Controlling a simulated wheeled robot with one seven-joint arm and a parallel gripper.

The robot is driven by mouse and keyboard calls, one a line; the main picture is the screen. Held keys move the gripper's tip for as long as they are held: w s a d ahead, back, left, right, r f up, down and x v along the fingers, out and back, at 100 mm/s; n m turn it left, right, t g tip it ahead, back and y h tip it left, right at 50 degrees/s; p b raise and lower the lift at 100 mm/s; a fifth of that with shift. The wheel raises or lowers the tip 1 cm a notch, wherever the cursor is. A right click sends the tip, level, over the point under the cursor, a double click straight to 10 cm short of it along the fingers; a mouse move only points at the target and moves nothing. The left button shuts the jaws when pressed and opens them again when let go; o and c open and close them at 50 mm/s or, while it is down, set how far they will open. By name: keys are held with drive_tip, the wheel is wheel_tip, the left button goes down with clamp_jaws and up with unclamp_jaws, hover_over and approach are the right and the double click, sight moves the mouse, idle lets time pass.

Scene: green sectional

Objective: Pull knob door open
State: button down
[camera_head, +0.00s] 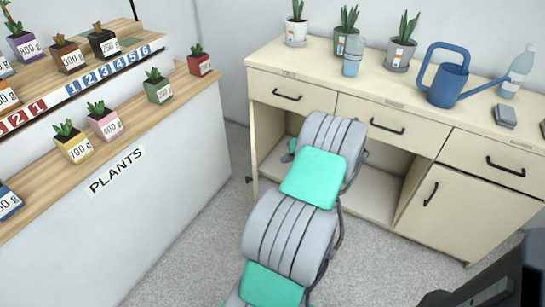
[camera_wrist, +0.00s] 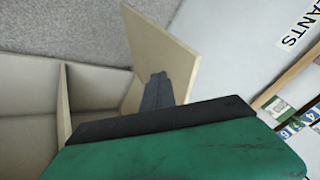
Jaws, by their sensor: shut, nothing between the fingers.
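The cabinet (camera_head: 398,129) has an open lower compartment on its left side. Its left door (camera_wrist: 163,60) stands swung outward in the wrist view, and in the head view it shows nearly edge-on (camera_head: 253,150). In the head view my gripper is mostly hidden behind my arm, in front of the open compartment.
The right door (camera_head: 440,205) with a black handle is closed, as are the drawers above. Potted plants and a blue watering can (camera_head: 448,80) stand on the cabinet top. A plant counter (camera_head: 130,190) stands left, with grey floor (camera_head: 190,265) between.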

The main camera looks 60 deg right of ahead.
drive_tip(key=w+a+f+b, duration=0.1)
drive_tip(key=w+a+f, duration=0.2)
drive_tip(key=w+f, duration=0.4)
drive_tip(key=shift+w+f, duration=0.2)
drive_tip(key=shift+w, duration=0.7)
